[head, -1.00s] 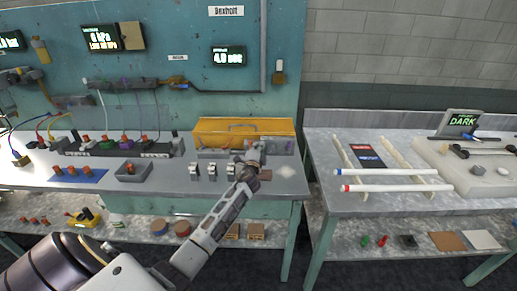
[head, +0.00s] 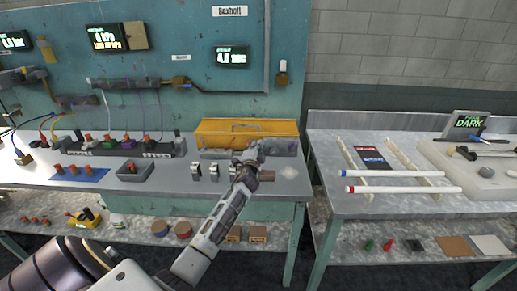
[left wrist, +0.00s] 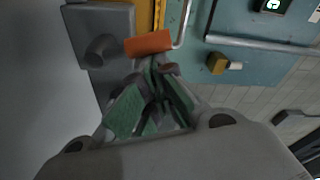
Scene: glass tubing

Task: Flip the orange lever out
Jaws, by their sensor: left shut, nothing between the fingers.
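The orange lever (left wrist: 148,42) shows in the left wrist view as a short orange bar just beyond my left fingertips. It lies across the picture, slightly tilted, beside a grey block with a round knob (left wrist: 100,50). My left gripper (left wrist: 156,66) is shut with nothing between its fingers, its tips very close to the lever; I cannot tell whether they touch. In the head view my left gripper (head: 248,158) is over the right part of the bench, in front of the yellow-orange case, and I cannot make out the lever there. My right gripper is not in view.
The yellow-orange case (head: 225,131) stands at the back of the bench. Several small switches (head: 213,171) stand left of my gripper, and a grey tray (head: 135,172) is further left. A second table (head: 350,205) with two white rods is to the right.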

